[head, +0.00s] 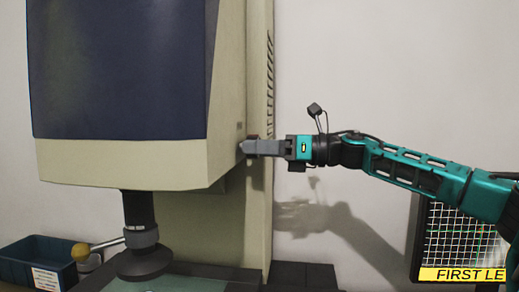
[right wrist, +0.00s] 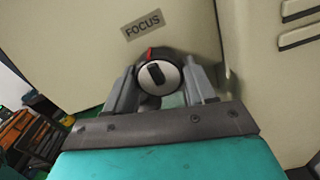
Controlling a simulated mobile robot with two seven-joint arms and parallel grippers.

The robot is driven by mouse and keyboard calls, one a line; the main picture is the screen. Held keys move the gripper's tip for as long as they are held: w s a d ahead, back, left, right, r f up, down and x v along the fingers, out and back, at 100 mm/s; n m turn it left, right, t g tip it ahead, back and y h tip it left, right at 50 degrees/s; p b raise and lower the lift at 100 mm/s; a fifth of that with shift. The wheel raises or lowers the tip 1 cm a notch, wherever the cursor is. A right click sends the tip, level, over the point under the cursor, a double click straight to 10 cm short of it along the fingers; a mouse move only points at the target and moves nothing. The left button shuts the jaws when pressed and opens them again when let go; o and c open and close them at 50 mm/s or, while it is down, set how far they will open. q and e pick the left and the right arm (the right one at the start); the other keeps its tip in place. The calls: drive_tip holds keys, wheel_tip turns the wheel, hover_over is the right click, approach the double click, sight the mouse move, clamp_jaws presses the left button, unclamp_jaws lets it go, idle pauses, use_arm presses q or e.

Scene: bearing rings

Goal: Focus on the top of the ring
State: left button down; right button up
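The measuring machine (head: 125,160) has a large dark screen and a cream body. My right gripper (head: 246,147) is at its right side. In the right wrist view my right gripper (right wrist: 160,82) has one finger on each side of a round black-and-white focus knob (right wrist: 170,77), and the fingers appear to press on its rim. A red mark shows at the knob's upper left, and a FOCUS label (right wrist: 142,24) is above it. The dark lens head (head: 142,248) hangs over the greenish stage (head: 190,277). The ring cannot be made out. My left gripper is not in view.
A blue bin (head: 38,262) stands at the lower left, by a lever with a yellow ball knob (head: 80,252). A framed grid panel (head: 462,240) is at the lower right, below my right arm.

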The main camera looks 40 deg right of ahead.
drive_tip(key=c, duration=0.5)
drive_tip(key=shift+o, duration=0.2)
